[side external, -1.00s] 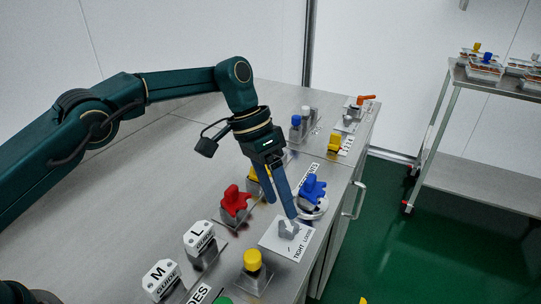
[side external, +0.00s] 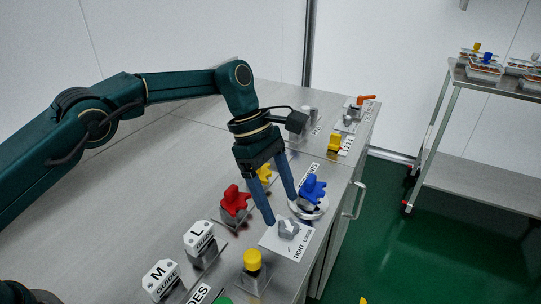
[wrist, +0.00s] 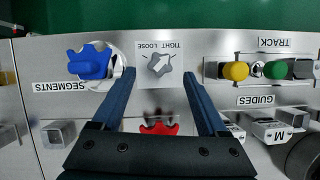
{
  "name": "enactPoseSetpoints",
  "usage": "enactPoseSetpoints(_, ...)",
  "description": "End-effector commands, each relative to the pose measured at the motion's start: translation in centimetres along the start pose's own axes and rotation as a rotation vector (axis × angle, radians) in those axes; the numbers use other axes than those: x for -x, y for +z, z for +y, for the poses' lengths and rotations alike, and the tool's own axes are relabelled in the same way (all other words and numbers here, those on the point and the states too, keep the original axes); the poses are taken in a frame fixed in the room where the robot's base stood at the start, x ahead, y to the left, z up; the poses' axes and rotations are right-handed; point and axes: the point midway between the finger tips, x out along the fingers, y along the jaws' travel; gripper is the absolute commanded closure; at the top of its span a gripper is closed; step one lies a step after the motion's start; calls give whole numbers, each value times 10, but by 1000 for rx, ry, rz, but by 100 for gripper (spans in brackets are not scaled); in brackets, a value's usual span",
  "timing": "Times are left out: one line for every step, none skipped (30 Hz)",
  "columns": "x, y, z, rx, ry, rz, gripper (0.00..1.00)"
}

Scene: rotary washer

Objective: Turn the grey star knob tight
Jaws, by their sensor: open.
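The grey star knob (side external: 288,229) sits on a white plate (side external: 270,243) marked TIGHT and LOOSE near the bench's front edge. In the wrist view the knob (wrist: 158,64) carries a pale arrow that seems to point up and to the right. The plate's lettering appears upside down there. My gripper (side external: 281,210) is open above the knob, one finger on either side in the picture. In the wrist view my gripper (wrist: 158,74) has the knob between its fingertips, with gaps on both sides. No contact shows.
A red star knob (side external: 235,201) lies behind the plate, and a yellow button (side external: 252,260) stands to the near side. White M and L blocks (side external: 199,237) stand further left.

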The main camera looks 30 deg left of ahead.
Motion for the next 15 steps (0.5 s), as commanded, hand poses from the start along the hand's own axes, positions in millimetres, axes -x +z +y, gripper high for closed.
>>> enactPoseSetpoints(-6, 0, -1, -2, -4, 0, 24)
enactPoseSetpoints(-9, 0, -1, -2, -4, 0, 24)
enactPoseSetpoints(-15, 0, -2, -3, -5, 0, 24)
enactPoseSetpoints(-19, 0, -2, -3, -6, 1, 24)
enactPoseSetpoints(-23, 0, -2, -3, -6, 1, 24)
enactPoseSetpoints(-28, 0, -1, -3, -4, 1, 24)
enactPoseSetpoints(-32, 0, -1, -3, -4, 1, 24)
enactPoseSetpoints(-35, 0, -1, -3, -4, 1, 24)
enactPoseSetpoints(-39, 0, -1, -3, -4, 1, 24)
enactPoseSetpoints(-41, 0, -1, -4, -4, 1, 24)
enactPoseSetpoints(-43, 0, -1, -4, -3, 1, 24)
enactPoseSetpoints(-44, 0, -1, -4, -2, 1, 24)
enactPoseSetpoints(-46, 0, -1, -5, -1, 1, 24)
enactPoseSetpoints(-46, 0, -1, -5, -1, 1, 24)
enactPoseSetpoints(-46, 0, -1, -5, -1, 1, 24)
